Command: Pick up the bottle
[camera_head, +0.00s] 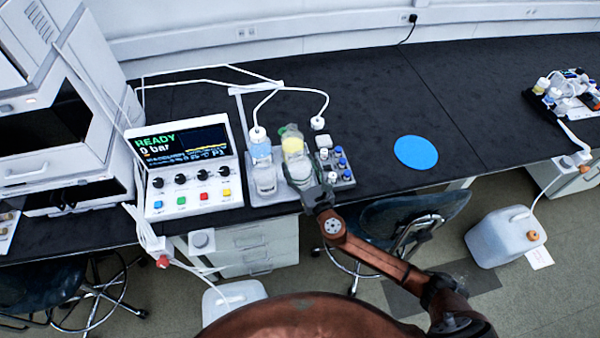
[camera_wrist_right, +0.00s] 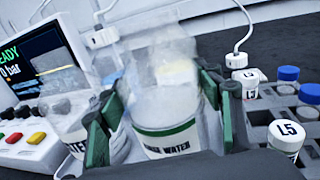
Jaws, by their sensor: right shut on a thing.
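The bottle (camera_head: 294,150) is clear with a pale yellow top, on the bench beside the control unit. In the right wrist view the bottle (camera_wrist_right: 168,105) is upright or nearly so, and its white label with a green band reads "WATER" in part. My right gripper (camera_head: 306,182) is shut on it, with a green finger on each side in the right wrist view (camera_wrist_right: 165,120). I cannot tell whether its base touches the tray. My left gripper is not in view.
A second clear bottle (camera_head: 263,170) stands close on the left. A vial rack (camera_head: 345,178) with blue- and white-capped vials is close on the right. White tubes run above. A blue round mat (camera_head: 416,152) lies on the bench, with free room around it.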

